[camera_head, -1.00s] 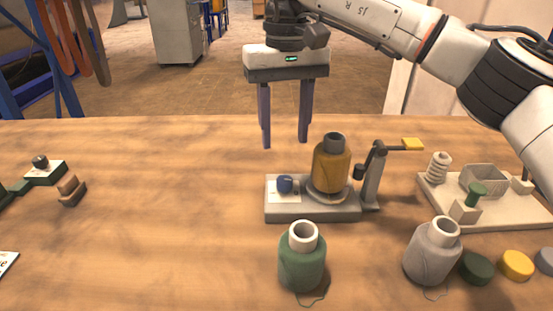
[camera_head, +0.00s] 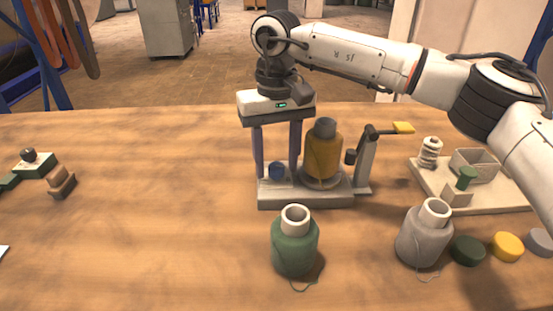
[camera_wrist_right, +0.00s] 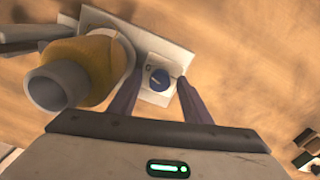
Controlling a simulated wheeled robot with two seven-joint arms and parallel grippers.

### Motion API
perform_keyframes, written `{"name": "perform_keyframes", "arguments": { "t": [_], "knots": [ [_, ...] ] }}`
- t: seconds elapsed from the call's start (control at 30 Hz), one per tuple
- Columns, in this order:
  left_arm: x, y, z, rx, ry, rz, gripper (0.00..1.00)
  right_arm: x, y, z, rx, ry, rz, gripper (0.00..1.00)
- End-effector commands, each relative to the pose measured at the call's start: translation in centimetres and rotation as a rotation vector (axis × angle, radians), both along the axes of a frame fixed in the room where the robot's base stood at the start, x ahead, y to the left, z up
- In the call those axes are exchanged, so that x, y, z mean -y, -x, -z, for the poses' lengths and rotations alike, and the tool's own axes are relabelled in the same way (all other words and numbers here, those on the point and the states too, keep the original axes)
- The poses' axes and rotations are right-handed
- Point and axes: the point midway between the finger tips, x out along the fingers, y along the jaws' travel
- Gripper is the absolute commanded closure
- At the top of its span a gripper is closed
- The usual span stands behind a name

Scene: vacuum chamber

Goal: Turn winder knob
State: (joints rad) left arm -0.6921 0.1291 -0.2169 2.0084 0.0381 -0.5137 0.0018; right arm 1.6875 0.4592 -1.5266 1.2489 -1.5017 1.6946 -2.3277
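My right gripper (camera_head: 277,176) points down over the base, open, with one finger on each side of the knob. In the wrist view its fingers (camera_wrist_right: 160,82) show gaps to the knob. My left gripper is not in view.
The mustard spool stands close beside my right fingers. A crank-like arm with a yellow end (camera_head: 403,128) rises at the winder's right. A green spool (camera_head: 294,248) and a grey spool (camera_head: 423,240) stand in front. The table's left middle is clear.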

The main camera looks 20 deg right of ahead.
Motion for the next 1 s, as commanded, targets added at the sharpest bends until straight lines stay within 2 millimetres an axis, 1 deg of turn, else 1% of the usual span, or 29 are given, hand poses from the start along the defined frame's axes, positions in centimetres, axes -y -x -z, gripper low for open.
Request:
{"name": "perform_keyframes", "arguments": {
  "t": [0.03, 0.23, 0.47, 0.63, 0.77, 1.0],
  "knots": [
    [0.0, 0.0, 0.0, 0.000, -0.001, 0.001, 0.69, 0.0, 0.0, 0.0, 0.000, 0.000, 0.000, 0.62],
    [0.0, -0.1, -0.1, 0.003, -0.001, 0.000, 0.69, 0.0, 0.0, 0.0, 0.000, 0.000, 0.000, 0.96],
    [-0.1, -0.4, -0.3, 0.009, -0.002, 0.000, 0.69, 0.0, 0.0, -0.1, 0.000, 0.000, 0.015, 0.97],
    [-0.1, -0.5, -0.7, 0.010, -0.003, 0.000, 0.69, 0.0, 0.0, -0.2, 0.000, -0.001, 0.073, 0.97],
    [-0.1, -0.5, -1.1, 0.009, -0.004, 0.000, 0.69, 0.0, 0.0, -0.3, 0.000, -0.001, 0.154, 0.97],
    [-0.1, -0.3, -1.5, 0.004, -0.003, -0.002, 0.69, 0.0, -0.1, -0.3, 0.000, -0.001, 0.367, 0.97]
  ]
}}
